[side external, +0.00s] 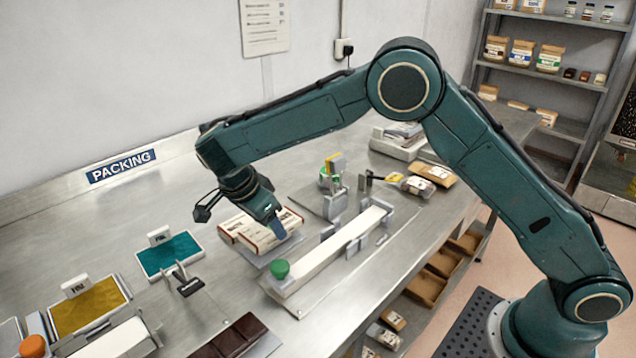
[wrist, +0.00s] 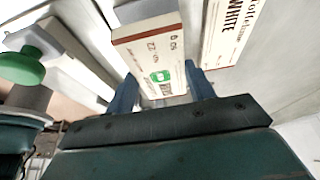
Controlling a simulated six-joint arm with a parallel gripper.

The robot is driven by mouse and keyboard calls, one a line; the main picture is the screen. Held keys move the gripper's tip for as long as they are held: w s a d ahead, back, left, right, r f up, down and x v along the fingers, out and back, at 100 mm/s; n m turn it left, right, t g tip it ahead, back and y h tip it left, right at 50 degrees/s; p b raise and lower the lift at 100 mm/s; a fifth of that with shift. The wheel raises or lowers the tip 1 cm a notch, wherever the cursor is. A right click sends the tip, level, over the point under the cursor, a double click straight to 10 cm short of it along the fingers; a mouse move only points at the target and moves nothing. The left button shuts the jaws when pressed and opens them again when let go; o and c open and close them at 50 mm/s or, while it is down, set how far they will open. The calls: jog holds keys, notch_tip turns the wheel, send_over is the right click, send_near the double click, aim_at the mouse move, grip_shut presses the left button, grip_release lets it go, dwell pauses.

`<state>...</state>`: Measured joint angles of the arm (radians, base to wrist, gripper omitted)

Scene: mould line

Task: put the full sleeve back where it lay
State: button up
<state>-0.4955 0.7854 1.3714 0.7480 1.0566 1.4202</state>
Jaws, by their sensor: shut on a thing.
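My gripper (side external: 277,222) points down over two pale cartons with red edges. Its blue fingers (wrist: 162,88) are shut on the sides of one carton, the sleeve (wrist: 150,50), which carries red print and a green mark. In the side view the held sleeve (side external: 270,240) is the nearer carton, partly hidden by the gripper. It is low over a grey plate (side external: 262,260); I cannot tell whether it touches it. The second carton (side external: 236,224) lies beside it; in the wrist view it is at the right (wrist: 232,30), marked "WHITE".
A long white bar device (side external: 335,250) with a green knob (side external: 280,268) stands close to the right of the cartons. A teal tray (side external: 170,254) and a yellow tray (side external: 88,305) lie at the left. Bags and boxes (side external: 400,140) lie behind. Some steel bench is clear between.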

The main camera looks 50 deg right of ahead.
dwell(0.8)
jog(key=o, duration=1.1)
jog(key=shift+f, duration=0.1)
jog(key=shift+v, duration=3.7)
